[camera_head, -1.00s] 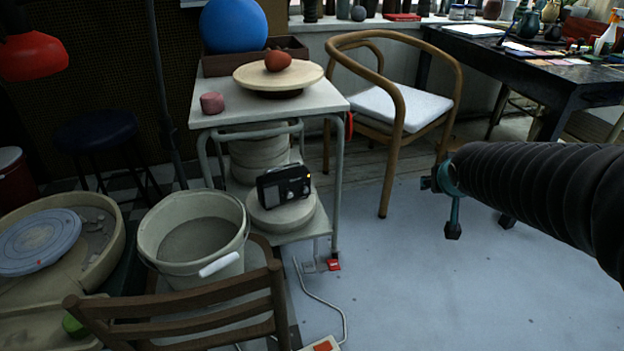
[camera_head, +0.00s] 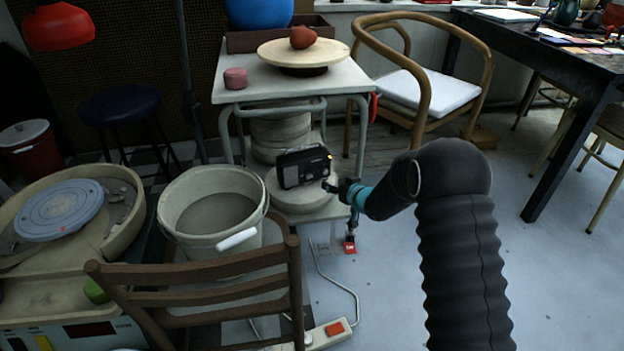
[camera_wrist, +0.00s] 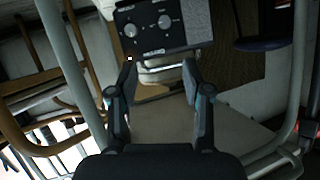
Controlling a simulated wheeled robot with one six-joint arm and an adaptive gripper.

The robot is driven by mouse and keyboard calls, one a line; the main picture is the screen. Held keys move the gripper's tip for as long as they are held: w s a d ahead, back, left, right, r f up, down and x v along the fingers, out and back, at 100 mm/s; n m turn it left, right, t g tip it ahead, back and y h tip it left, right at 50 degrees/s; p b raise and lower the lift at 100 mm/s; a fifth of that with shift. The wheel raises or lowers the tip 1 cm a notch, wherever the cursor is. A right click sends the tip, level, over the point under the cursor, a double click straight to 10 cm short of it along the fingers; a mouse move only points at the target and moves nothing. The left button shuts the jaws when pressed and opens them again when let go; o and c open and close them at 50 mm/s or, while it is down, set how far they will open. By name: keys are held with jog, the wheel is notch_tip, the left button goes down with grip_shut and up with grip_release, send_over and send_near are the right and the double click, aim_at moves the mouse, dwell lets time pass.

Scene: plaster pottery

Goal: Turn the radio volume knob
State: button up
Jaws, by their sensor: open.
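The black radio (camera_head: 303,167) stands on a round pale slab on the lower shelf of the small table. Which one is the volume knob I cannot tell. My gripper (camera_head: 330,185) is just right of the radio in the head view. In the wrist view my gripper (camera_wrist: 158,66) is open, its fingers apart and empty, with the radio beyond the fingertips.
The small table (camera_head: 290,88) carries a turntable with a red-brown pot and a pink block above the radio. A bucket (camera_head: 212,212) and a wooden chair (camera_head: 200,290) stand in front on the left. A power strip (camera_head: 325,333) lies on the floor. Open floor lies to the right.

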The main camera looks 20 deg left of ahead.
aim_at(310, 177)
jog(key=x, duration=1.4)
jog(key=shift+s+a+f, duration=0.25)
jog(key=shift+a+f, duration=0.05)
jog(key=shift+a, duration=0.15)
grip_shut()
